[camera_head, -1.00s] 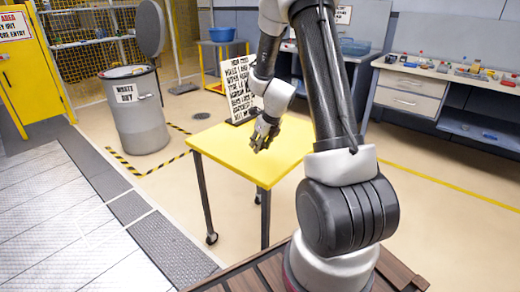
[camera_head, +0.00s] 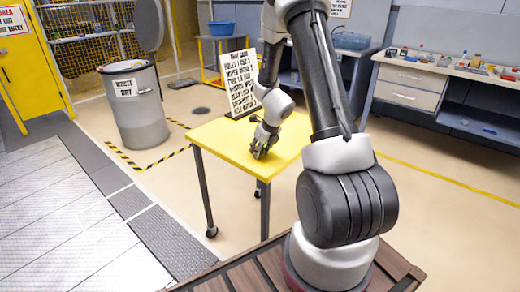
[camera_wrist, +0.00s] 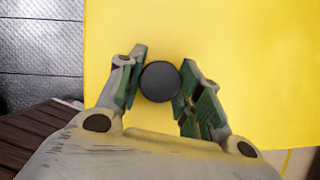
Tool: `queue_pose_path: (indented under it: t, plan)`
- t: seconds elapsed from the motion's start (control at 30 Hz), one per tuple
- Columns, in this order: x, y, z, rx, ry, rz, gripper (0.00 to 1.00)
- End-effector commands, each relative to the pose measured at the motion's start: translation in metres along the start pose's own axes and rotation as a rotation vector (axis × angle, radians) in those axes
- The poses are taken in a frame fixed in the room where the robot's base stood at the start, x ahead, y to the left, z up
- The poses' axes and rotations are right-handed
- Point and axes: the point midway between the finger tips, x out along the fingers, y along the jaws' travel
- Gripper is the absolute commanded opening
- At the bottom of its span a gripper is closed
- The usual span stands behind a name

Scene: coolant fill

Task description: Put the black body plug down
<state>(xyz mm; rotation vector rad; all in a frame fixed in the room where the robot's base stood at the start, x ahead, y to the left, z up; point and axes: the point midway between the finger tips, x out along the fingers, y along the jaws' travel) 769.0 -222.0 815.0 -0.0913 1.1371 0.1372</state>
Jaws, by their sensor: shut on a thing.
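The black body plug (camera_wrist: 160,81) is a round black disc between the two fingertips of my gripper (camera_wrist: 159,88) in the wrist view. The fingers have green inner pads and are shut on the plug. Below it is the yellow table top (camera_wrist: 255,70), which fills most of that view. In the head view my gripper (camera_head: 260,150) points down at the yellow table (camera_head: 222,137), close to its surface. The plug is too small to make out there, and I cannot tell whether it touches the table.
A white sign with black text (camera_head: 240,85) stands at the table's back edge. A grey waste bin (camera_head: 138,110) with its lid raised is at the left. A workbench (camera_head: 440,75) with small items is at the right. The table top around my gripper is clear.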

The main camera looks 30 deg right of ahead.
Motion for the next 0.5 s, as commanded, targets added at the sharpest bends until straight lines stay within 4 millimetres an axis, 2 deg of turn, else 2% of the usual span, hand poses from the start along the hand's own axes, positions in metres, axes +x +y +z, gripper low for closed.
queue_pose_path:
  t: [0.03, 0.17, 0.2, 0.3, 0.5]
  plan:
    - [0.0055, 0.0007, -0.0057, 0.003, 0.010, 0.001, 0.20]
    - [0.0080, 0.0012, -0.0076, 0.002, 0.013, 0.002, 0.20]
    - [0.0080, 0.0012, -0.0079, 0.002, 0.013, 0.002, 0.41]
    - [0.0079, 0.0014, -0.0086, 0.002, 0.014, 0.002, 0.57]
    - [0.0073, 0.0016, -0.0087, 0.003, 0.014, 0.003, 0.57]
